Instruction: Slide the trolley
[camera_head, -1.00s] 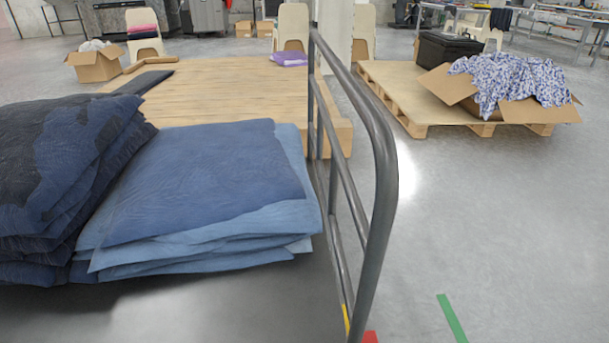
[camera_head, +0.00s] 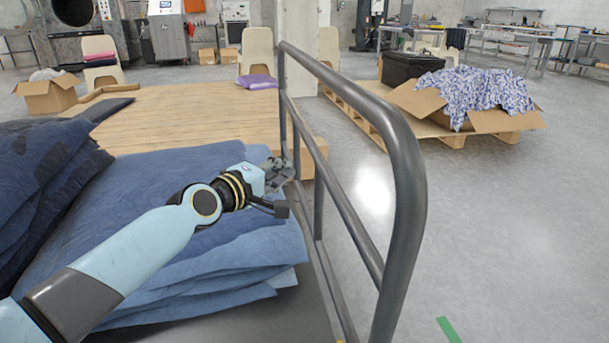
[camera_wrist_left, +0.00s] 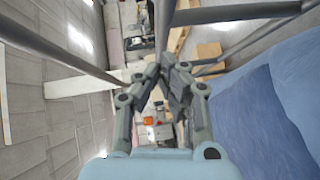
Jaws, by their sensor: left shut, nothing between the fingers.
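The trolley has a grey metal tube rail (camera_head: 414,200) with a curved top and a dark flat deck (camera_head: 300,312). Folded blue cloth (camera_head: 170,165) and a darker pile (camera_head: 40,175) lie stacked on the deck. My left gripper (camera_head: 282,172) reaches over the blue stack to the inner side of the rail's far part. Its fingers are shut and empty, close to the rail bars; I cannot tell if they touch. In the left wrist view, the shut fingers (camera_wrist_left: 168,75) point at the rail bars (camera_wrist_left: 235,13), with blue cloth at right. My right gripper is not in view.
A wooden platform (camera_head: 180,110) lies beyond the trolley. To the right, a pallet (camera_head: 450,138) carries an open carton (camera_head: 415,100) with patterned cloth and a black crate (camera_head: 408,67). The floor right of the rail is mostly clear, with a green tape strip (camera_head: 448,329).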

